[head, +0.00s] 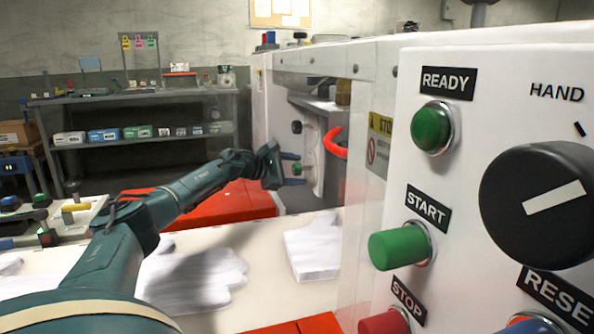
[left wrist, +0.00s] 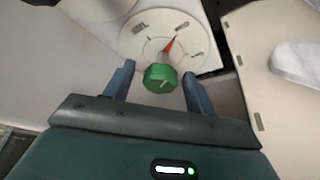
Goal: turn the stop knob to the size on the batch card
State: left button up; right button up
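The stop knob is a green faceted knob (left wrist: 159,78) in front of a round white dial plate (left wrist: 135,40) with a red pointer (left wrist: 170,46). The pointer slants up and right, towards a small dark label whose print is too small to read. In the head view the green knob (head: 297,168) is small, inside the machine's recess. My left gripper (head: 295,169) is open, with one finger on each side of the knob. In the left wrist view a gap shows between each finger and the knob. My right gripper is not in view. I cannot pick out a readable batch card.
A control panel (head: 470,100) with READY, START and STOP buttons and a black selector (head: 540,205) fills the right side. A curved red handle (head: 334,143) is close to the right of my left gripper. White glove shapes (head: 190,280) lie on the pale table below.

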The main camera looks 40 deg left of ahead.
pick_arm(q)
jog(key=c, duration=1)
jog(key=shift+o, duration=0.2)
jog(key=shift+w+r+n+p, duration=0.1)
jog(key=shift+r+n+p, duration=0.2)
jog(key=shift+p, duration=0.45)
jog(key=shift+r+n+g+h+p, duration=0.15)
jog(key=shift+n+g+h+p, duration=0.15)
jog(key=shift+p, duration=0.4)
jog(key=shift+n+p, duration=0.5)
jog(key=shift+p, duration=0.1)
jog(key=shift+f+n+g+h, duration=0.2)
jog(key=shift+n+g+h, duration=0.2)
jog(key=shift+f+n+h, duration=0.15)
jog(key=shift+n+h, duration=0.25)
jog(key=shift+n, duration=0.1)
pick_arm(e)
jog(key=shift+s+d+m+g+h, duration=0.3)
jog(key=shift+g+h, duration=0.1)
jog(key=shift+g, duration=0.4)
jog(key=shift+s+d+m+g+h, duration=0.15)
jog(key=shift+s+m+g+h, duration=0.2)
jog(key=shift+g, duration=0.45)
pick_arm(q)
jog(key=o, duration=1)
jog(key=shift+c, duration=0.2)
